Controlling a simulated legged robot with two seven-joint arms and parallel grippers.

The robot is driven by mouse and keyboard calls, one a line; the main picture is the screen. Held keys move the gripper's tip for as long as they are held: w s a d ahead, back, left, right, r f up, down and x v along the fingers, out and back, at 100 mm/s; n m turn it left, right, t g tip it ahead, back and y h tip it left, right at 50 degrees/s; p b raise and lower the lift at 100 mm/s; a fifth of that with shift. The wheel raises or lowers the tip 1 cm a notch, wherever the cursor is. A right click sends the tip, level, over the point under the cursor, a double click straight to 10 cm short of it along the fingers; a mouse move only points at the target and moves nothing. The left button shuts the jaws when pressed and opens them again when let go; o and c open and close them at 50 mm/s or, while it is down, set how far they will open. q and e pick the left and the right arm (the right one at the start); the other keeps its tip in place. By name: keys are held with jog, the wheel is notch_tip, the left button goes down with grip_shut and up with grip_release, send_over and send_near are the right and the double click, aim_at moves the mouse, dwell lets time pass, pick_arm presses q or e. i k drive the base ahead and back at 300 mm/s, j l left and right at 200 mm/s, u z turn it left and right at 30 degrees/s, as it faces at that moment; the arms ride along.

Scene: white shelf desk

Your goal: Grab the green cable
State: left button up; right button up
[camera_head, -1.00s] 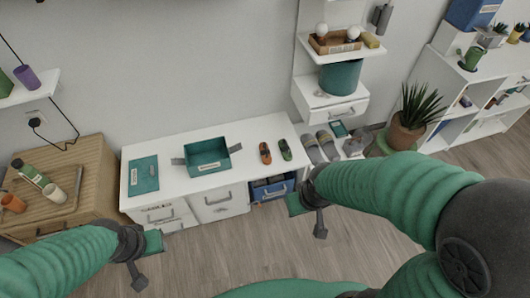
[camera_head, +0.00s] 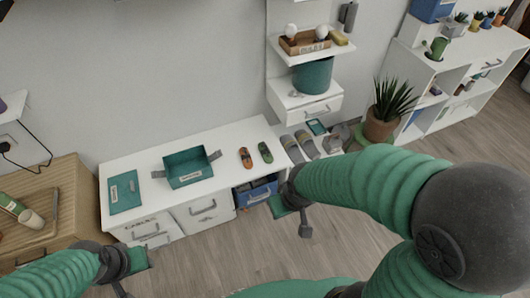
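A small dark green oblong item (camera_head: 265,152) lies on the white desk (camera_head: 225,150), right of a similar orange item (camera_head: 246,157). They are too small to tell whether the green one is the cable. My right gripper (camera_head: 292,213) is in front of the desk's right end, near the blue bin and apart from the green item. Its fingers look spread and empty. My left gripper (camera_head: 130,274) is in front of the desk's left end, low in the view. It also looks open and empty, its lower tip near the picture's bottom edge.
An open teal box (camera_head: 188,174) and a teal folder (camera_head: 124,191) lie on the desk. A blue bin (camera_head: 256,194) sits below its right end. Shelves (camera_head: 312,53) and a potted plant (camera_head: 381,125) stand right; a wooden cabinet (camera_head: 75,200) stands left.

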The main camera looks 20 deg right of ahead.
aim_at(267, 155)
jog(key=i+l+u, duration=0.15)
jog(key=l, duration=0.2)
jog(key=i+l+u, duration=0.2)
jog(key=l, duration=0.15)
jog(key=i+l+u, duration=0.15)
jog(key=l, duration=0.2)
jog(key=i+l+u, duration=0.2)
jog(key=l, duration=0.2)
jog(key=l+u, duration=0.15)
jog(key=l, duration=0.25)
jog(key=i+l+u, duration=0.2)
jog(key=l, duration=0.25)
jog(key=k, duration=0.1)
